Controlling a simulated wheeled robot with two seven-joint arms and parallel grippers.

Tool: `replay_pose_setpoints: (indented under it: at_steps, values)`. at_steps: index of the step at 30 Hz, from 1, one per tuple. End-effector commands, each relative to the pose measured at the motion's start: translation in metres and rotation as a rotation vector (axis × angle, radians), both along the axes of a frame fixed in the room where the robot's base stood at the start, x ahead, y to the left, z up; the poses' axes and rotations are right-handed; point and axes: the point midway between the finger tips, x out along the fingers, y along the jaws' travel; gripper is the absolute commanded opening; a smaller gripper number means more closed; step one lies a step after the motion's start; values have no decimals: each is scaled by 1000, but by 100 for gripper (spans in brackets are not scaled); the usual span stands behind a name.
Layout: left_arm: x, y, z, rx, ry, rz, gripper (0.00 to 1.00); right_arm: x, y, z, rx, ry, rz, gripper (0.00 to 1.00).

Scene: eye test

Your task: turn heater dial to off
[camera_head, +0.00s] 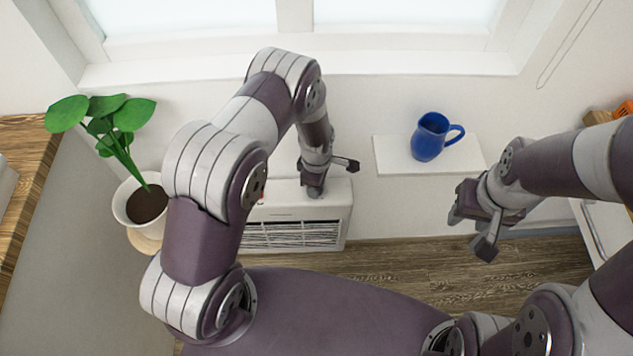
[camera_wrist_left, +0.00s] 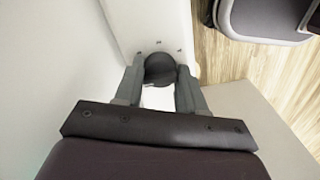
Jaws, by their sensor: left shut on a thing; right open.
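The white heater (camera_head: 338,198) stands against the wall below the window, with a grille on its front. My left gripper (camera_head: 315,190) points down at the heater's top, near its right end. In the left wrist view, my left gripper (camera_wrist_left: 161,80) has its fingers on both sides of a dark round dial (camera_wrist_left: 159,66) and is shut on it. Small marks sit around the dial, too small to read. In the head view the dial is hidden by the gripper. My right gripper (camera_head: 471,232) is open and empty above the floor, right of the heater.
A blue jug (camera_head: 428,143) stands on a white wall shelf (camera_head: 393,158) right of the heater. A potted plant (camera_head: 128,205) stands left of my left arm. Wooden floor (camera_head: 400,275) is clear in front of the heater's right side.

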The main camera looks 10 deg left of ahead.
Motion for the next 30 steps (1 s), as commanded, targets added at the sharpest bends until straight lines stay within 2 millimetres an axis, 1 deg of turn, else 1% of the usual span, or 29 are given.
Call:
replay_pose_setpoints:
  at_steps: [6, 18, 19, 20, 21, 30]
  values:
    - [1, 0, 1, 0, -2, 36, 9, 0, 0, 0, 0, 0, 0, 43]
    - [1, 0, 1, 0, -2, 41, 9, 0, 0, 0, 0, 0, 0, 43]
    - [1, 0, 1, 0, -2, 41, 43, 0, 0, 0, 0, 0, 0, 43]
    - [1, 0, 1, 0, -2, 41, 53, 0, 0, 0, 0, 0, 0, 43]
    - [1, 0, 1, 0, -2, 41, 65, 0, 0, 0, 0, 0, 0, 43]
    - [1, 0, 2, 0, -1, 40, 65, 0, 0, 1, 0, 0, 0, 43]
